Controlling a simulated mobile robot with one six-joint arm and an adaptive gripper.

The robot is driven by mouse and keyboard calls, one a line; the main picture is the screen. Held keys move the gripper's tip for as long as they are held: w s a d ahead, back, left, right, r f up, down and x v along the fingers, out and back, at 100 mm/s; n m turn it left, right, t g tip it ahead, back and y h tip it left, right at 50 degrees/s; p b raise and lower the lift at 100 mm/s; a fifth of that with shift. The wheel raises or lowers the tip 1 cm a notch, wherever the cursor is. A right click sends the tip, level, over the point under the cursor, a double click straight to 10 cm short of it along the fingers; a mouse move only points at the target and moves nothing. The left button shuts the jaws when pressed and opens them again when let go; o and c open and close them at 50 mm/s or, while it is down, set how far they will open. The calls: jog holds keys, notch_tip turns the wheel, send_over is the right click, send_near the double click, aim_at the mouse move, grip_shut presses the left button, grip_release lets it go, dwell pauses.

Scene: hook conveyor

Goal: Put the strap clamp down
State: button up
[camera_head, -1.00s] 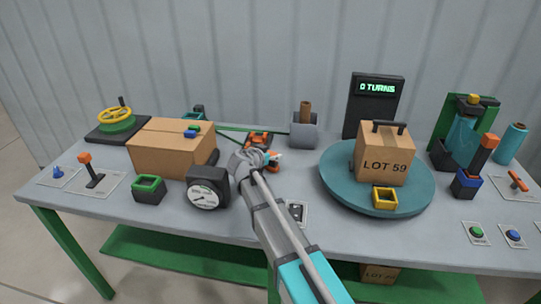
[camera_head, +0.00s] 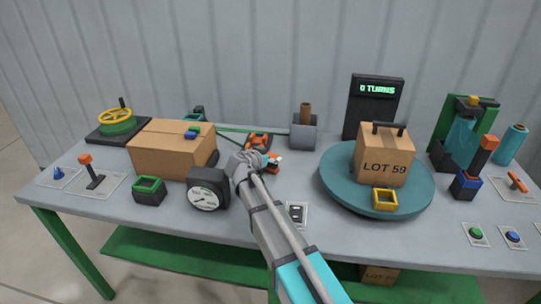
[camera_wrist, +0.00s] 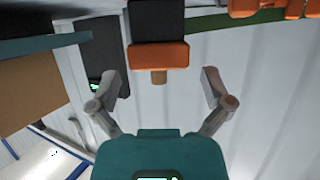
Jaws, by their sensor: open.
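An orange and black tool (camera_head: 258,142), which looks like the strap clamp, is at the table's middle beside a green strap (camera_head: 229,128). A smaller orange and pale part (camera_head: 274,160) shows just right of my gripper (camera_head: 247,163), which partly hides it. In the wrist view my gripper (camera_wrist: 162,90) has its two fingers spread apart. A black body with an orange end (camera_wrist: 158,54) and a brown tip lies beyond and between the fingers, with clear space on both sides. More orange parts (camera_wrist: 270,8) and the green strap show at the top right.
A cardboard box (camera_head: 165,150) and a black gauge (camera_head: 207,190) stand left of my arm. A teal turntable (camera_head: 335,190) bears a LOT 59 box (camera_head: 384,160) on the right. Bare tabletop lies between gripper and turntable.

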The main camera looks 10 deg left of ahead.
jog(key=p+v, duration=0.2)
jog(key=v, duration=0.4)
jog(key=shift+s, duration=0.2)
jog(key=shift+r, duration=0.15)
jog(key=shift+r, duration=0.15)
